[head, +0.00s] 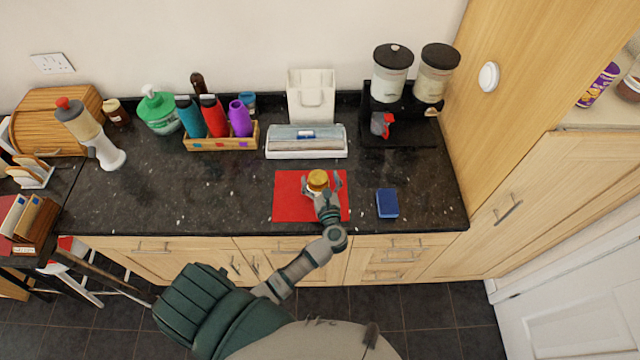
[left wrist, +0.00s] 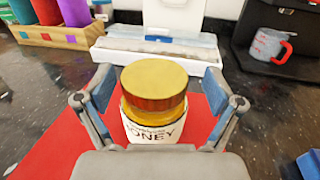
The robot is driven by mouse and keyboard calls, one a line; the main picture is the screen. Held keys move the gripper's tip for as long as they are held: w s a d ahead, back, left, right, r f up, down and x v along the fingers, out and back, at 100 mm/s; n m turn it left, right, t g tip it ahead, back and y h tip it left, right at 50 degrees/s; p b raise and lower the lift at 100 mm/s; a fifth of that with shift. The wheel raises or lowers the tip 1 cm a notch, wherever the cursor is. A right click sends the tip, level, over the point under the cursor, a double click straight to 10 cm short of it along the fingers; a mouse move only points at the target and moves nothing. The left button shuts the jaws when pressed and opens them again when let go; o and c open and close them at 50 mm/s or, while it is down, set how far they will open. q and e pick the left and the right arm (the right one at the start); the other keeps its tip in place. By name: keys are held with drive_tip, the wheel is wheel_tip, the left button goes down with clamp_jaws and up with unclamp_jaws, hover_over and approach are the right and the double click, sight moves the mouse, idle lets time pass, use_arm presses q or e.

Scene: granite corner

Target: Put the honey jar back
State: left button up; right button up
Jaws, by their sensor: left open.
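The honey jar (head: 317,179) stands upright on a red mat (head: 285,205) on the dark granite counter. In the left wrist view the honey jar (left wrist: 154,100) has a gold lid, and its white label reads "HONEY". My left gripper (head: 321,186) is open, reaching in from the front edge of the counter. In the left wrist view its fingers (left wrist: 158,90) stand on either side of the jar, with a visible gap at each side. The base of the jar is partly hidden by the gripper. My right gripper is not in view.
A blue sponge (head: 387,203) lies right of the mat. Behind are a white wrap box (head: 306,148), a bottle crate (head: 222,143) and a twin dispenser (head: 400,112). At right, an open cupboard shelf (head: 590,116) holds jars. The counter left of the mat is clear.

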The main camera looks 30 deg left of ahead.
use_arm(q)
drive_tip(key=shift+a+f, duration=0.1)
drive_tip(key=shift+a, duration=0.4)
drive_tip(key=c, duration=1.5)
drive_tip(key=shift+c, duration=0.8)
drive_tip(key=shift+d, duration=0.3)
drive_tip(key=shift+r, duration=0.2)
